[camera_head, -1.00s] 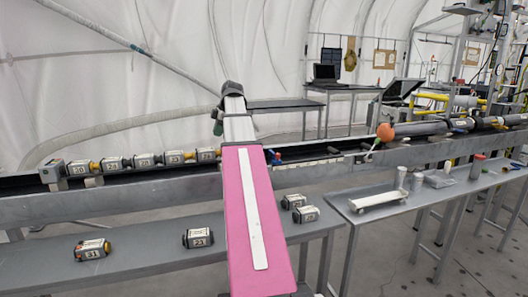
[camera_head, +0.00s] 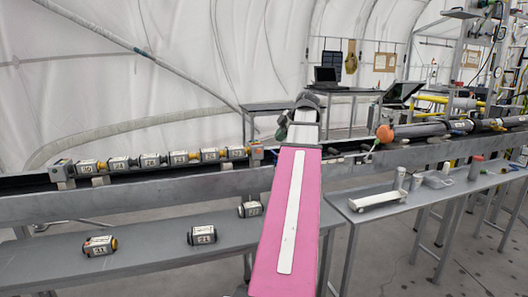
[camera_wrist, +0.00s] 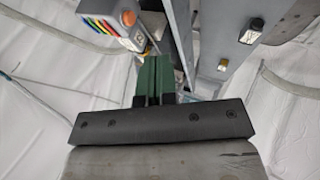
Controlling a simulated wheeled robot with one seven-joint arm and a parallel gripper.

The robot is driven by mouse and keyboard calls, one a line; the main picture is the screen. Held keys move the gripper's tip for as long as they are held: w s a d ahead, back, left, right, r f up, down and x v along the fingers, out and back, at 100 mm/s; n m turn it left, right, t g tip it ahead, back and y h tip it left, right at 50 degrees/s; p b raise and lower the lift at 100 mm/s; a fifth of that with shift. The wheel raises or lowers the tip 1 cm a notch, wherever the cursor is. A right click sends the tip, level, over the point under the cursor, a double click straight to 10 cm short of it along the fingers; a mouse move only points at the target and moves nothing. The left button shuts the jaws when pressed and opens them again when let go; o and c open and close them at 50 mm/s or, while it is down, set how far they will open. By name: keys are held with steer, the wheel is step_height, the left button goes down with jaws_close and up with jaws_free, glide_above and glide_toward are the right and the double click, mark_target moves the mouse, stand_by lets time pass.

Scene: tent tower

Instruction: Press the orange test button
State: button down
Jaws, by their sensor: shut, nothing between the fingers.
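In the wrist view a grey box with several coloured stripes sits at the top left. An orange button (camera_wrist: 128,18) shows on its face. My gripper (camera_wrist: 151,60) has green fingers, shut together and empty. The fingertips are below and to the right of the button in the picture, apart from it. In the head view a row of labelled modules (camera_head: 150,161) lies along the rail, with an end box (camera_head: 256,153) at its right end. My gripper is partly hidden behind my pink arm there, and a bit of green (camera_head: 282,132) shows right of the end box.
Loose modules stand on the grey lower bench: one at the left (camera_head: 100,245), one in the middle (camera_head: 202,235), one beside my arm (camera_head: 250,209).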

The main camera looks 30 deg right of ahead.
mark_target(263, 149)
stand_by(0.3)
steer(key=x, duration=0.3)
steer(key=w+x, duration=0.1)
steer(key=x, duration=0.3)
steer(key=w+d+r+x, duration=0.1)
steer(key=x, duration=0.3)
steer(key=shift+w+a+f, duration=0.1)
steer(key=shift+w, duration=0.65)
